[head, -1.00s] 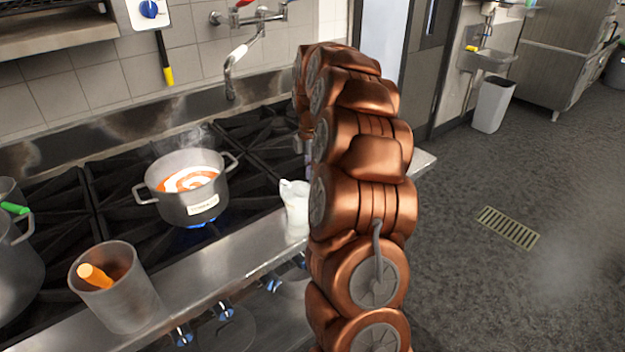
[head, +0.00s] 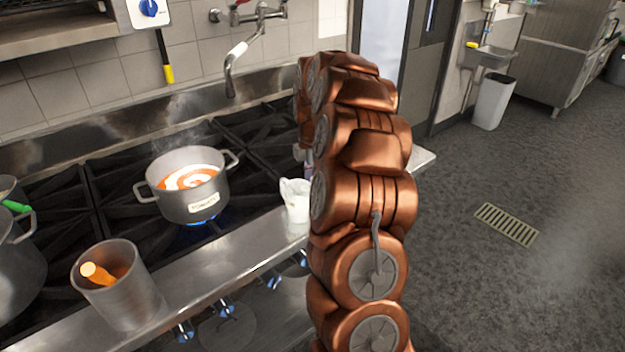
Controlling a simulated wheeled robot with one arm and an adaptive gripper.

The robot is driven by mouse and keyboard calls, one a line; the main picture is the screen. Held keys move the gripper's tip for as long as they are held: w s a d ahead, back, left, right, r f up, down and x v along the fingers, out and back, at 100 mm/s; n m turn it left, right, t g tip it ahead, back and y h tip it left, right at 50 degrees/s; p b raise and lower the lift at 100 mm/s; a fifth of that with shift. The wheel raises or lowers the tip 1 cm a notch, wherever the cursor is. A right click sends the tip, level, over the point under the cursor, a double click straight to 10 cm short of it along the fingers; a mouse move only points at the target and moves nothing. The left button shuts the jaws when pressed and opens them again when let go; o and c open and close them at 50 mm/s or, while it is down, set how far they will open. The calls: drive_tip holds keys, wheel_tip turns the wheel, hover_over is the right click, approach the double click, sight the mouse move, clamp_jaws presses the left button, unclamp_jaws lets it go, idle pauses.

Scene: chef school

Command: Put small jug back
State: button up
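A small white jug (head: 294,199) stands upright on the steel front ledge of the stove, just left of my copper-coloured arm. The arm hides its right side, and I cannot tell whether anything touches it. My gripper is not clearly visible; the far end of my arm is hidden behind its own links. A steel pot (head: 194,205) with a label sits on a lit burner, holding orange-red soup with a white swirl on top.
A steel container (head: 122,293) with an orange-handled utensil stands on the front ledge at left. A larger pot (head: 18,262) is at the left edge. A tap (head: 236,62) hangs over the stove. The floor at right is clear around a drain grate (head: 507,225).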

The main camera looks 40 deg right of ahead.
wheel_tip(320, 180, up, 11)
drive_tip(key=b, duration=0.3)
drive_tip(key=shift+f, duration=0.2)
drive_tip(key=shift+r, duration=0.85)
drive_tip(key=s+a+m, duration=0.2)
drive_tip(key=s+a, duration=0.2)
drive_tip(key=a, duration=0.3)
drive_tip(key=s+a+f+m, duration=0.15)
drive_tip(key=s+a, duration=0.25)
drive_tip(key=a, duration=0.4)
drive_tip(key=s+a+m, duration=0.2)
drive_tip(key=s+a, duration=0.2)
drive_tip(key=a, duration=0.3)
drive_tip(key=s+a+f+m, duration=0.2)
drive_tip(key=s+f+m, duration=0.1)
drive_tip(key=s, duration=0.4)
drive_tip(key=s+a+f+m+g, duration=0.1)
drive_tip(key=s+a+f+m, duration=0.2)
drive_tip(key=s, duration=0.4)
drive_tip(key=s+a+f+m+g, duration=0.1)
drive_tip(key=s+a+f+m, duration=0.2)
drive_tip(key=s, duration=0.4)
drive_tip(key=shift+a, duration=0.25)
